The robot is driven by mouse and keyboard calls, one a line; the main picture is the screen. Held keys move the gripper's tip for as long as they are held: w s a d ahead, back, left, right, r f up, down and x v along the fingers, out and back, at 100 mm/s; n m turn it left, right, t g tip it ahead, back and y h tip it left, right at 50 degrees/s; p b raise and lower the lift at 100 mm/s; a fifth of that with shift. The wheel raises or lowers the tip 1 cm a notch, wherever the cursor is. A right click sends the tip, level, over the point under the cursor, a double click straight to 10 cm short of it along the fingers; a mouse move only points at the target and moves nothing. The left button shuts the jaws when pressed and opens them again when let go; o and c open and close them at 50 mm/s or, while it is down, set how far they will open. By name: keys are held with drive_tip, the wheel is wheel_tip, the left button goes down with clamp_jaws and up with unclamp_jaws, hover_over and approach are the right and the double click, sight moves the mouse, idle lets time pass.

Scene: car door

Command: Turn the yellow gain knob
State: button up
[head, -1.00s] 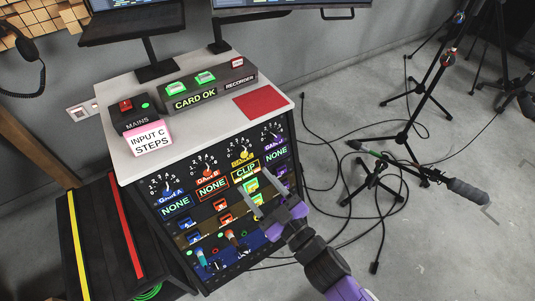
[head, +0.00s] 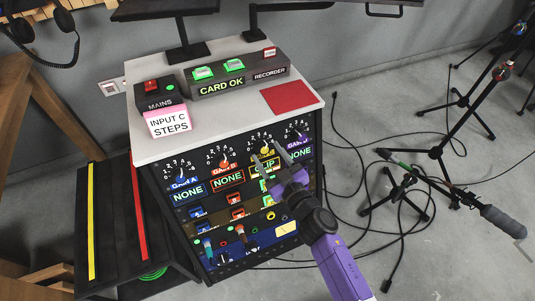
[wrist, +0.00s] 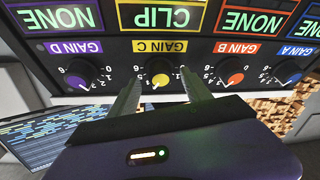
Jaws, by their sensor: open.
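The yellow gain knob (wrist: 160,80), labelled GAIN C, sits on the dark front panel under a number dial. It also shows in the head view (head: 265,150), where my fingers partly cover the area around it. My gripper (wrist: 160,72) is open and empty. In the wrist view its two fingers stand on either side of the yellow knob, with gaps visible. I cannot tell whether the tips reach past the knob's face. A display reading CLIP (wrist: 162,16) belongs to the same column. A pink-edged note reading INPUT C STEPS (head: 169,123) stands on the console top.
The purple GAIN D knob (wrist: 77,82) and red GAIN B knob (wrist: 231,77) flank the yellow one, with the blue GAIN A knob (wrist: 288,72) beyond. Several switches and cables sit lower on the panel. Microphone stands (head: 437,153) and floor cables lie to the right.

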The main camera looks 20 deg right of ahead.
drive_tip(key=shift+w+a, duration=0.1)
drive_tip(key=shift+w, duration=0.45)
clamp_jaws()
